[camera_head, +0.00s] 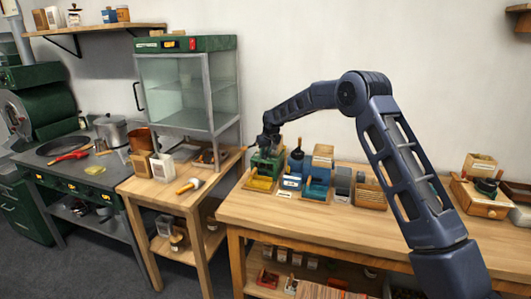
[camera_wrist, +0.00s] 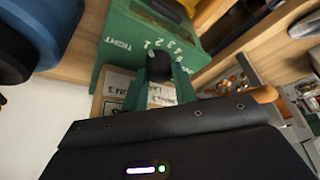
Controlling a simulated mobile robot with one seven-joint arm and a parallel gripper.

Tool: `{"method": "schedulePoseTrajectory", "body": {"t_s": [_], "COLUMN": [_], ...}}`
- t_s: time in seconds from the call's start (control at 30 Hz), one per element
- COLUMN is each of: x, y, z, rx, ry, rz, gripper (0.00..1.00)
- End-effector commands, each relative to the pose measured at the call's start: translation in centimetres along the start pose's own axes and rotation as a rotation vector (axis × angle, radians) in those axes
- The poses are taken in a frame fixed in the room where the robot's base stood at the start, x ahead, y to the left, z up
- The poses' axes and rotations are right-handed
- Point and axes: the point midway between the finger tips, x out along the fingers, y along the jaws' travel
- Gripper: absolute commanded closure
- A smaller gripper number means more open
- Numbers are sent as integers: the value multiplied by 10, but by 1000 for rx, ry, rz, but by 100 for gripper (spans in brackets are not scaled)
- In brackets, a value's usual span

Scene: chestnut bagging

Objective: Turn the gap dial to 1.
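The green machine with the gap dial (camera_head: 262,168) stands at the left end of the wooden workbench. In the wrist view its green face (camera_wrist: 118,50) carries the white word "TIGHT" and a row of white numerals. My gripper (camera_head: 268,141) is right over the machine, pointing down.
A blue-topped container (camera_head: 296,160) and several boxes stand close to the right of the machine. A glass-fronted cabinet (camera_head: 188,90) stands on the lower table to the left. The front of the workbench (camera_head: 330,222) is clear.

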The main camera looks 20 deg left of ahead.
Motion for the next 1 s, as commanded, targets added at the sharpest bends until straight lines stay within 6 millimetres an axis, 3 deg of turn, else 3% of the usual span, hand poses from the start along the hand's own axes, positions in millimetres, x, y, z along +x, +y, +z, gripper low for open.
{"method": "schedulePoseTrajectory", "body": {"t_s": [0.67,0.7,1.0], "x": [0,0,-1], "y": [0,0,-1], "z": [0,0,0], "rx": [113,113,112], "ry": [0,0,0], "rz": [47,47,46], "gripper": [95,64,63]}}
